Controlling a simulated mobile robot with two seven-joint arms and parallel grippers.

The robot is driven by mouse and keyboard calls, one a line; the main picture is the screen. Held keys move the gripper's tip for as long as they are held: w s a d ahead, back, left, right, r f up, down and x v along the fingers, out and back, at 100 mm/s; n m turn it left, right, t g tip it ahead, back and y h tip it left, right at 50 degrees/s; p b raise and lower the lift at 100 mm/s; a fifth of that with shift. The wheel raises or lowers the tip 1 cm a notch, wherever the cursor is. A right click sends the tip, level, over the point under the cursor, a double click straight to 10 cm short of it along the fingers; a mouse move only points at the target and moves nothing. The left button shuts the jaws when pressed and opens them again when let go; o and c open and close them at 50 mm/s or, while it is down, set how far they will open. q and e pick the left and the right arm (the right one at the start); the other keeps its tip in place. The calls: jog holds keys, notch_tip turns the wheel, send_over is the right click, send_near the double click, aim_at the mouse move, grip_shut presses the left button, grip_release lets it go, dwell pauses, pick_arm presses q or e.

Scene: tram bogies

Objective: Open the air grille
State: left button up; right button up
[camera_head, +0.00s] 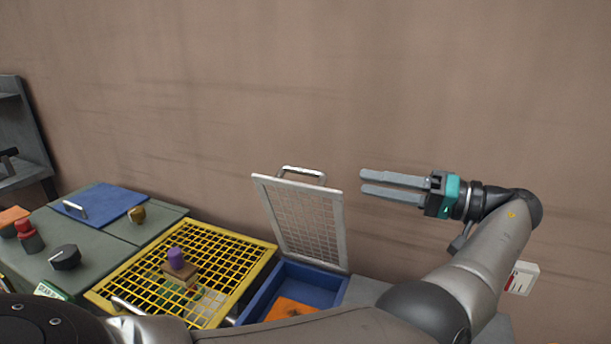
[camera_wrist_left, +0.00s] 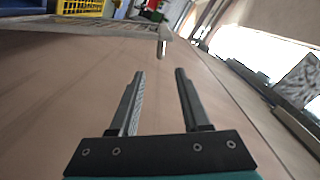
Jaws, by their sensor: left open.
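A pale mesh grille (camera_head: 305,222) with a metal handle (camera_head: 303,172) on its upper edge stands raised, tilted slightly back, at the rear of a blue box (camera_head: 335,292). The box is open, with an orange item (camera_head: 290,308) inside. My left gripper (camera_head: 363,182) is open and empty, right of the grille's upper edge and apart from it, with its fingers pointing left. In the left wrist view a bar-like metal piece (camera_wrist_left: 163,36), perhaps the handle, shows beyond the open fingers (camera_wrist_left: 160,74). My right gripper is not in view.
A yellow mesh cover (camera_head: 215,248) lies left of the box, with a purple-knobbed block (camera_head: 176,258) on it. Farther left are a blue lid (camera_head: 103,200), a black knob (camera_head: 65,257) and a red button (camera_head: 25,229). A brown wall (camera_head: 400,80) stands behind everything.

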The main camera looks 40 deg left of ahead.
aim_at(288, 168)
pick_arm(q)
jog(key=p+x, duration=0.4)
jog(key=x, duration=1.1)
grip_shut()
jog(key=shift+f, duration=0.1)
dwell(1.1)
